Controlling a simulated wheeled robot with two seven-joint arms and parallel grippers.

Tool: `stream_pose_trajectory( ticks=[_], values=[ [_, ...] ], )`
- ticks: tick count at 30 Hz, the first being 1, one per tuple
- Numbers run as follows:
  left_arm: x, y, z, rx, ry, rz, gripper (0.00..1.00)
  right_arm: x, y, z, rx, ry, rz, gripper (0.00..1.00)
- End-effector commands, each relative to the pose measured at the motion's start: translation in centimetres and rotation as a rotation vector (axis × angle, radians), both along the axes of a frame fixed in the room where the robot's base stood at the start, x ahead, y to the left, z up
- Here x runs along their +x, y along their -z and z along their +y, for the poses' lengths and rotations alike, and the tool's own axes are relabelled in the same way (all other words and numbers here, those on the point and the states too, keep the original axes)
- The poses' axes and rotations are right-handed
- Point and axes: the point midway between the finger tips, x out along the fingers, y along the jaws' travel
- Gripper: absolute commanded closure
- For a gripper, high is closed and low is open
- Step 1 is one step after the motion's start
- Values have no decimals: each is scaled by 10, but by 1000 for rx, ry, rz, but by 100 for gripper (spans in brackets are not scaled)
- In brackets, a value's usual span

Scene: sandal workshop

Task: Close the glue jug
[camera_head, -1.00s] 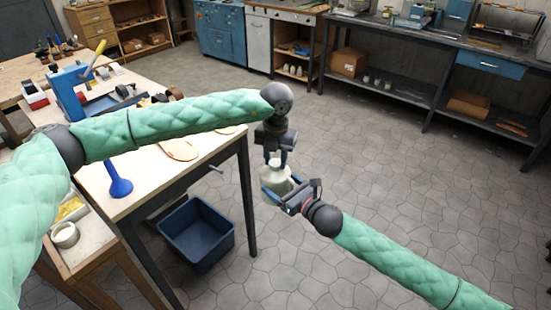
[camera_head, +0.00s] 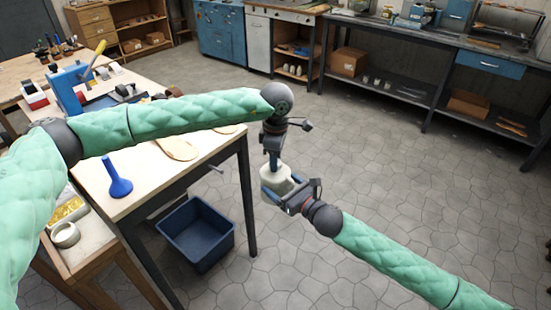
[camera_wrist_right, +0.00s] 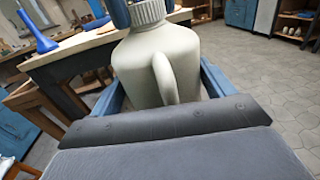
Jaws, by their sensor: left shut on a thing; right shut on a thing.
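The glue jug (camera_head: 276,179) is pale grey-white and held in the air beyond the workbench's right corner. In the right wrist view the jug (camera_wrist_right: 165,65) stands roughly upright with its loop handle facing the camera. A ribbed pale cap (camera_wrist_right: 148,13) sits at the top of its neck; whether it is fully tight cannot be told. My right gripper (camera_head: 274,193) is shut around the jug's body, a blue finger on each side. My left gripper (camera_head: 273,164) points down from above and is shut on the cap, its fingers cut off at the top of the right wrist view.
The workbench (camera_head: 135,195) is at left, with a blue funnel (camera_head: 117,180) and a sandal sole (camera_head: 176,146) on it. A dark blue bin (camera_head: 196,232) stands on the floor below. The floor around the jug is open. A long bench with shelves runs along the back.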

Motion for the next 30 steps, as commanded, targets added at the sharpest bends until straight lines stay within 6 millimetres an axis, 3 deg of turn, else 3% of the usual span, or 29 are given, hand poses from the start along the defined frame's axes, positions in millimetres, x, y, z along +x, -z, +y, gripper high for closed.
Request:
stream_pose_trajectory(
  ticks=[24,28,30],
  values=[
    [3,-1,1,-2,1167,1,93,-3,0,3,1,-6,-2,83],
    [3,-1,1,-3,1326,2,93,-3,0,3,1,-7,-2,83],
    [3,-1,1,-3,1326,2,93,-3,0,3,1,-7,-2,83]
  ],
)
